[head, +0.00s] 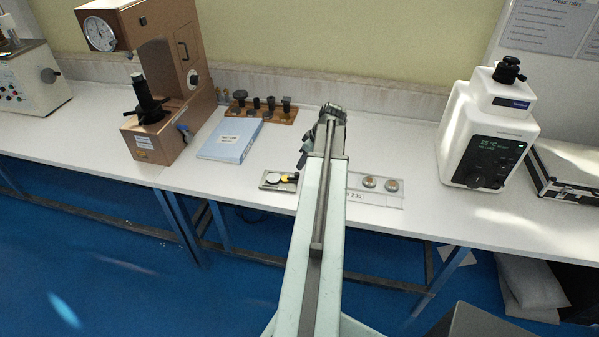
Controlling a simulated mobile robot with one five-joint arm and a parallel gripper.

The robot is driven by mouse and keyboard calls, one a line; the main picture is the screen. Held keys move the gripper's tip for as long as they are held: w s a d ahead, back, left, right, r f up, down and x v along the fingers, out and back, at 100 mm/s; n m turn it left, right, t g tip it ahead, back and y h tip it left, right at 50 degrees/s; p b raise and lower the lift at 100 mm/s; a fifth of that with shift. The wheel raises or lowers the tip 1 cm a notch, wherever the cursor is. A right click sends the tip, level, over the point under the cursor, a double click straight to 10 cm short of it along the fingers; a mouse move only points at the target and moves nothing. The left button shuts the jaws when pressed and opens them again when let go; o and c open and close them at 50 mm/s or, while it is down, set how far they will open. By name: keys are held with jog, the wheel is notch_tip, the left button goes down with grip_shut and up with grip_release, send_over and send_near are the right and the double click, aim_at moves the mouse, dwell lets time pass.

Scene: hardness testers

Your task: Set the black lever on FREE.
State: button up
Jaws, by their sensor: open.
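A brown hardness tester (183,50) with a round dial stands at the back left of the bench. My gripper (303,157) is at the far end of my arm, above the bench and right of the blue book. It is open, with nothing seen in it, and is partly hidden by my arm. It is well apart from the tester.
A blue book (231,140) and a wooden rack (263,110) of dark parts lie right of the tester. A small plate (272,187) and a clear tray (384,199) flank my arm. A white tester (488,125) stands right. The bench between tray and white tester is clear.

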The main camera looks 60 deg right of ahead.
aim_at(297, 173)
jog(key=b+x, duration=0.6)
jog(key=x, duration=0.1)
jog(key=shift+s+f, duration=0.1)
jog(key=shift+s, duration=0.05)
jog(key=shift+w+f+b, duration=0.3)
jog(key=shift+f+b, duration=0.05)
jog(key=shift+b, duration=0.1)
jog(key=shift+r, duration=0.1)
grip_shut()
